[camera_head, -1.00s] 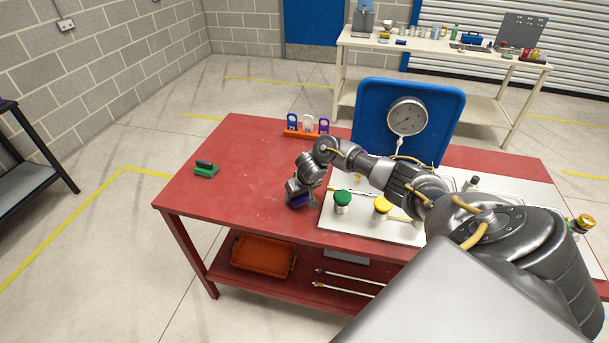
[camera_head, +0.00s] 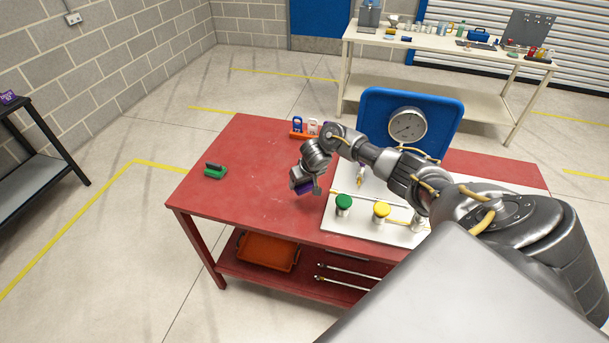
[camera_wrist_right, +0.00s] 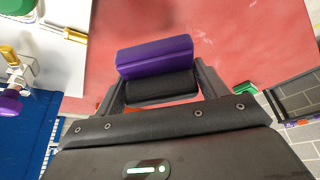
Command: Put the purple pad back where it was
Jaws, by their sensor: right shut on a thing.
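The purple pad (camera_wrist_right: 155,57) is a purple block with a black grip part, held between the fingers of my right gripper (camera_wrist_right: 160,88). In the head view the right gripper (camera_head: 304,184) is shut on the pad (camera_head: 302,187), which looks a little above the red table (camera_head: 240,205), left of the white panel board. Part of the pad is hidden by the fingers. A similar green pad (camera_head: 215,171) with a black top lies at the table's left side. My left gripper is out of view.
An orange rack (camera_head: 302,134) with tags is at the back edge. The table's left middle is clear.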

